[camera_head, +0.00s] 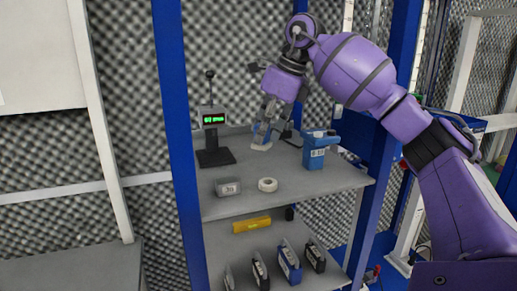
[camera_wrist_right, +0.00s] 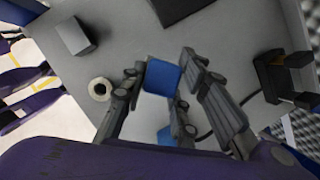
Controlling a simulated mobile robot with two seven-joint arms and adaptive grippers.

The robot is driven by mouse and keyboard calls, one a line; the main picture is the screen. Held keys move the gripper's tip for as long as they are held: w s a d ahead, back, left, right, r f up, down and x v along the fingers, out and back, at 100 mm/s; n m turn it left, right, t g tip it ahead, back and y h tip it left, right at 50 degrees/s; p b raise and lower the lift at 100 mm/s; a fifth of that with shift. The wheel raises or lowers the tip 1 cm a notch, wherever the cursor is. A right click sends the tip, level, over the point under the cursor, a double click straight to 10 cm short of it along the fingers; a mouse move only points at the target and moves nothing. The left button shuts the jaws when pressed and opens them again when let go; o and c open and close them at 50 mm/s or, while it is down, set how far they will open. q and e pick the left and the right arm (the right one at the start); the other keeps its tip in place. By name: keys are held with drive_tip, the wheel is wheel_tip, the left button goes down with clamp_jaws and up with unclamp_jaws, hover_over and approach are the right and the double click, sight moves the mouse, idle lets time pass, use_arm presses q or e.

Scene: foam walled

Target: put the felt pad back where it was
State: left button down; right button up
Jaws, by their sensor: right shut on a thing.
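My right gripper (camera_head: 263,135) reaches down over the back of the upper grey shelf (camera_head: 225,205). In the right wrist view its fingers (camera_wrist_right: 163,82) are closed on a flat blue square, which I take to be the felt pad (camera_wrist_right: 162,77). The fingers cover its side edges. In the head view the pad is too small to make out clearly, and I cannot tell whether it touches the shelf. My left gripper is not in view.
On the upper shelf stand a display on a black base (camera_head: 214,157), a grey block (camera_head: 227,187), a white tape roll (camera_head: 267,184) and a blue container (camera_head: 314,153). The lower shelf holds a yellow object (camera_head: 251,225) and several dark boxes. Blue posts flank the shelves.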

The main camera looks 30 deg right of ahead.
drive_tip(key=shift+w+a+f, duration=0.15)
drive_tip(key=shift+w+f, duration=0.3)
drive_tip(key=shift+f, duration=0.15)
drive_tip(key=shift+w+a+f, duration=0.1)
drive_tip(key=shift+w+f, duration=0.3)
drive_tip(key=shift+f, duration=0.2)
drive_tip(key=shift+w+f+p, duration=0.2)
drive_tip(key=shift+f+p, duration=0.1)
drive_tip(key=shift+f, duration=1.55)
drive_tip(key=o, duration=1)
drive_tip(key=shift+r, duration=0.1)
drive_tip(key=b+v, duration=0.1)
drive_tip(key=v, duration=1.1)
